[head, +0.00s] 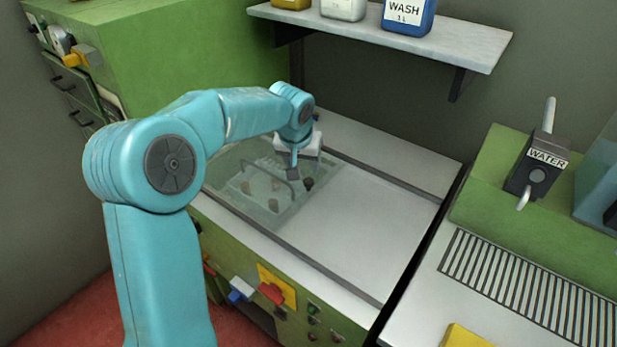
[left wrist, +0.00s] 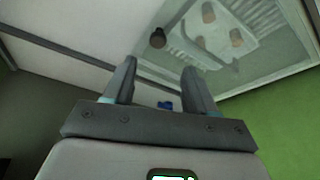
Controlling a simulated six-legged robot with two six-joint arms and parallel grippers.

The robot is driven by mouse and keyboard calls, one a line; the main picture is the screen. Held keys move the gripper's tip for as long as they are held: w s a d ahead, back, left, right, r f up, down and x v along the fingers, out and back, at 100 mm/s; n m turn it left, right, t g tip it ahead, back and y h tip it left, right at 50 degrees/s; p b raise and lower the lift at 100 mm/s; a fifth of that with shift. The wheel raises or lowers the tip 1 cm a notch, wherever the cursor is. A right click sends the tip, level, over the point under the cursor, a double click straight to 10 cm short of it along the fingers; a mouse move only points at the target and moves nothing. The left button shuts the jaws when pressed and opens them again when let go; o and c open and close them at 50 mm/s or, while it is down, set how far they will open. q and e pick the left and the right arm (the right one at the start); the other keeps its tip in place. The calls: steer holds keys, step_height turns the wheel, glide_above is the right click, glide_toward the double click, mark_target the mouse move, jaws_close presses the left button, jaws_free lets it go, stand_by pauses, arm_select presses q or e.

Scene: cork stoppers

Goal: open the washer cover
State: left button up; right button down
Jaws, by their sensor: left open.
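The washer cover (head: 225,172) is a clear pane at the left part of the white washer top, lying between two dark rails. A dark arched handle (head: 270,164) stands on it. My right gripper is out of view.
The white top (head: 385,220) is bare to the right of the pane. A shelf (head: 440,42) with bottles hangs behind. A water tap (head: 537,165) and a slotted drain (head: 535,295) stand at right. A green cabinet (head: 180,50) stands at back left.

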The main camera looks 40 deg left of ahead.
mark_target(309, 181)
arm_select(q)
steer(key=x, duration=0.8)
steer(key=shift+w+f+p, duration=0.1)
steer(key=shift+f+p, duration=0.2)
steer(key=shift+p, duration=0.05)
steer(key=shift+w+f, duration=0.35)
steer(key=shift+f, duration=0.2)
steer(key=shift+s, duration=0.1)
jaws_close()
